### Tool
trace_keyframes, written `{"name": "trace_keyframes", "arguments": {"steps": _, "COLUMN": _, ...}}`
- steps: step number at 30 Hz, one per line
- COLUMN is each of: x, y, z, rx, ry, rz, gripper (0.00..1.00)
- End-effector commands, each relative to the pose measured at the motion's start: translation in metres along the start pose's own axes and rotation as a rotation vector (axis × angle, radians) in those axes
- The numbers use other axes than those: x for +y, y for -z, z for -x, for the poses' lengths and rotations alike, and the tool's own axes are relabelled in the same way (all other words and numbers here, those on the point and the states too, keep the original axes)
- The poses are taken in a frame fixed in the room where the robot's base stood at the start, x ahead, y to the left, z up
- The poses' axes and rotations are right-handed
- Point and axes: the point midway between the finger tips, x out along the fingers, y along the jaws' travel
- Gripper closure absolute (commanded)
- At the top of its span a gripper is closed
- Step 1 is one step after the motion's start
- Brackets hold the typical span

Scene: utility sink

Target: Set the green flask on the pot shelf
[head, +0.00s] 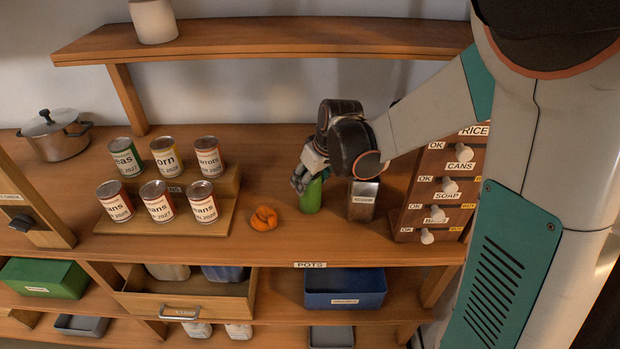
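The green flask (311,197) stands upright on the wooden counter, right of the orange crumpled item. My gripper (309,173) is at its top, coming down from the upper right. The fingers overlap the flask's upper part and hide it; I cannot tell whether they are closed on it. A POTS label (310,265) is on the front edge of the counter board (270,251) that the flask stands on. A lidded metal pot (57,138) stands at the far left of this board.
A metal canister (362,200) stands close right of the flask, before a labelled drawer unit (407,222). The orange item (264,218) lies to the left. Several cans stand on a stepped riser (225,215). Below are an open drawer (185,307) and a blue bin (345,302).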

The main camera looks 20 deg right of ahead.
Motion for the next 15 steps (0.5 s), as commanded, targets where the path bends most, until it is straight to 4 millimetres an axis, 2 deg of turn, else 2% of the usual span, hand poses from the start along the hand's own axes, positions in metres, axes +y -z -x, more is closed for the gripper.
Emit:
{"name": "trace_keyframes", "arguments": {"steps": 1, "x": 0.0000, "y": 0.0001, "z": 0.0002, "rx": 0.000, "ry": 0.000, "rz": 0.000, "gripper": 0.34}}
{"name": "trace_keyframes", "arguments": {"steps": 2, "x": 0.0000, "y": 0.0001, "z": 0.0003, "rx": 0.000, "ry": 0.000, "rz": 0.000, "gripper": 0.30}}
{"name": "trace_keyframes", "arguments": {"steps": 15, "x": 0.0000, "y": 0.0018, "z": 0.0055, "rx": 0.000, "ry": 0.000, "rz": 0.000, "gripper": 0.30}}
